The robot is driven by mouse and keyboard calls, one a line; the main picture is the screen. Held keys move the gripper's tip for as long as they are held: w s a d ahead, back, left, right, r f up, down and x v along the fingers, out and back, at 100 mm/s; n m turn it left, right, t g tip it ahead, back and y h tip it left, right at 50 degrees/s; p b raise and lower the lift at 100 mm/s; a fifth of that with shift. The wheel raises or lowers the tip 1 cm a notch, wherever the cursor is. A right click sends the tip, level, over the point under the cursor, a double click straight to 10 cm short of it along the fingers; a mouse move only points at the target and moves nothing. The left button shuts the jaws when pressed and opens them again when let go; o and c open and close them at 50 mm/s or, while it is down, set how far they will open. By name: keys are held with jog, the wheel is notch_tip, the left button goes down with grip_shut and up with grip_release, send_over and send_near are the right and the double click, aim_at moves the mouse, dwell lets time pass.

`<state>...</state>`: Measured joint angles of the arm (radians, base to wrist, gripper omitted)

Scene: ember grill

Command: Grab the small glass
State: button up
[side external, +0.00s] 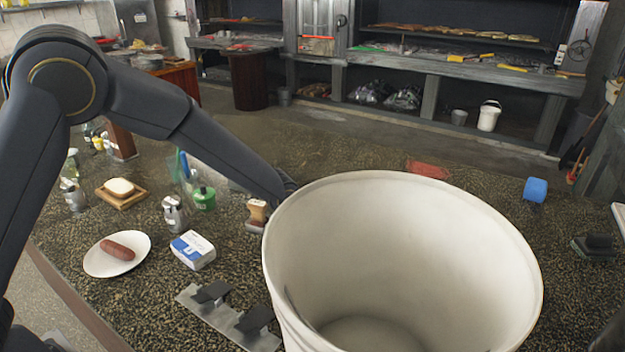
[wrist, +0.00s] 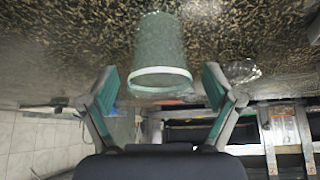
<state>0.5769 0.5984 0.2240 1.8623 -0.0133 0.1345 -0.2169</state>
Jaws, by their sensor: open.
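A small clear, greenish glass (wrist: 160,45) stands on the speckled counter in the wrist view, its rim toward me. My gripper (wrist: 160,88) is open, with one teal-padded finger on each side of the glass's rim end. The fingers look apart from the glass, and nothing is held. The wrist view appears upside down, with the counter at the top. In the side external view, my gripper and this glass are hidden behind a large white bucket.
The white bucket (side external: 400,250) fills the front right. A clear glass dish (wrist: 241,70) stands near the small glass. A plate (side external: 94,262) with a sausage, a white-blue box (side external: 193,250), shakers and a green bottle (side external: 204,198) stand at left.

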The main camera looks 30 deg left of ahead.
jog(key=c, duration=1.2)
jog(key=shift+c, duration=0.6)
jog(key=shift+r, duration=0.1)
